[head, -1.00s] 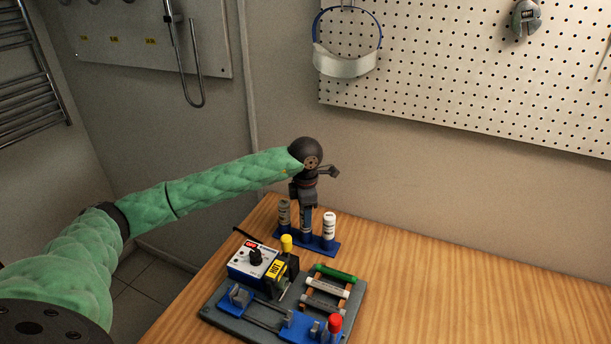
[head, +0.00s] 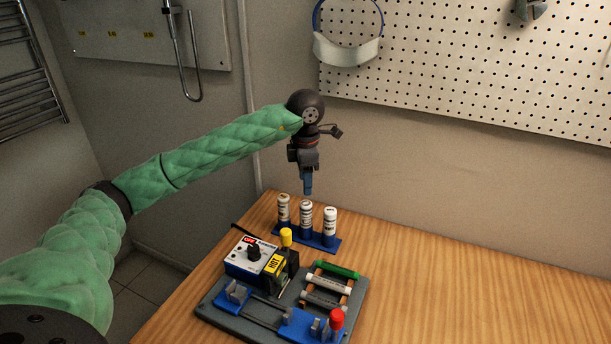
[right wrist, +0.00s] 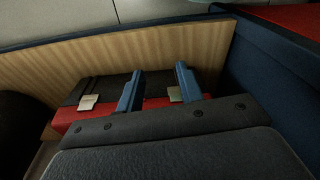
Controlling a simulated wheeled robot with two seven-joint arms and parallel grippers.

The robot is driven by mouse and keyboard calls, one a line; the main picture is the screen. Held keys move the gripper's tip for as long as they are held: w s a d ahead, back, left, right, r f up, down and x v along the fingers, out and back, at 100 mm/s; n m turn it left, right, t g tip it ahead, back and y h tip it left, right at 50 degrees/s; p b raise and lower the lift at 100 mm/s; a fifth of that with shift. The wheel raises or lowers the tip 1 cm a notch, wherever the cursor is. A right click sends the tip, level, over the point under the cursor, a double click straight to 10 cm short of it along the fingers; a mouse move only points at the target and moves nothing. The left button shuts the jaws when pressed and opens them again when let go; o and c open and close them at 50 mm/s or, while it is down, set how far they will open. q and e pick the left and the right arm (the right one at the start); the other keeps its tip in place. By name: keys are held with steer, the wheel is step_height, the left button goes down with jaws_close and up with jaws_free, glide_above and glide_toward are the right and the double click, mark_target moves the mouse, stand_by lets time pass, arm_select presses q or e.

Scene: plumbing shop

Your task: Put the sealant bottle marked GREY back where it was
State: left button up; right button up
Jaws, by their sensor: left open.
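Three sealant bottles stand upright in a row in a blue rack (head: 317,238) at the back of the wooden table: a left bottle (head: 283,209), a middle bottle (head: 305,218) and a right bottle (head: 330,225). Their labels are too small to read, so I cannot tell which is marked GREY. My left gripper (head: 308,190) points down just above the middle bottle, apart from it, open and empty. In the right wrist view my right gripper (right wrist: 160,88) has its two blue fingers apart with nothing between them.
In front of the rack stands a control box (head: 250,258) with a yellow HOT sign. A grey fixture board (head: 215,307) carries a red-capped item (head: 336,320) and several rods. The table's right side is clear. A pegboard (head: 480,75) hangs behind.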

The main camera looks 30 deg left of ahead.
arm_select(q)
steer(key=shift+r+b, duration=0.3)
steer(key=shift+r, duration=0.95)
arm_select(e)
steer(key=shift+w+a+r, duration=0.1)
steer(key=shift+w+r, duration=0.15)
steer(key=shift+r, duration=0.35)
steer(key=shift+w+a+r, duration=0.15)
steer(key=shift+w+r, duration=0.05)
steer(key=shift+r, duration=0.45)
steer(key=shift+w+a+r, duration=0.1)
steer(key=shift+w+r, duration=0.15)
steer(key=shift+r, duration=0.35)
steer(key=shift+w, duration=0.1)
